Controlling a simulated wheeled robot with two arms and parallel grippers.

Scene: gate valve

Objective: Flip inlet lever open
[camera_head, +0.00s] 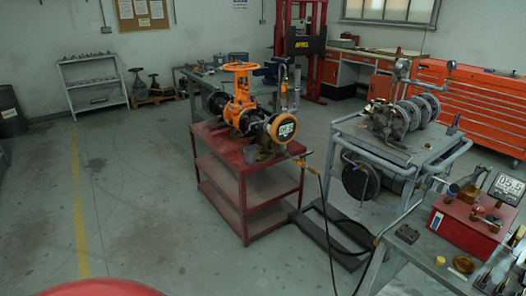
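An orange gate valve (238,113) with an orange handwheel (240,67) on top stands on a red shelf cart (238,186) in the middle of the view. A round orange-rimmed gauge (283,127) faces me at the valve's right end. A small orange-tipped fitting (303,156) sits below the gauge, where a hose joins. I cannot tell whether this is the inlet lever, or whether the lever is open or shut; it is too small. Neither of my grippers is in view.
A dark hose (325,212) runs from the fitting down to the floor. A grey cart (352,133) with disc-shaped parts stands right of the valve. A workbench with a red box (466,224) is at lower right. The floor left of the red cart is clear.

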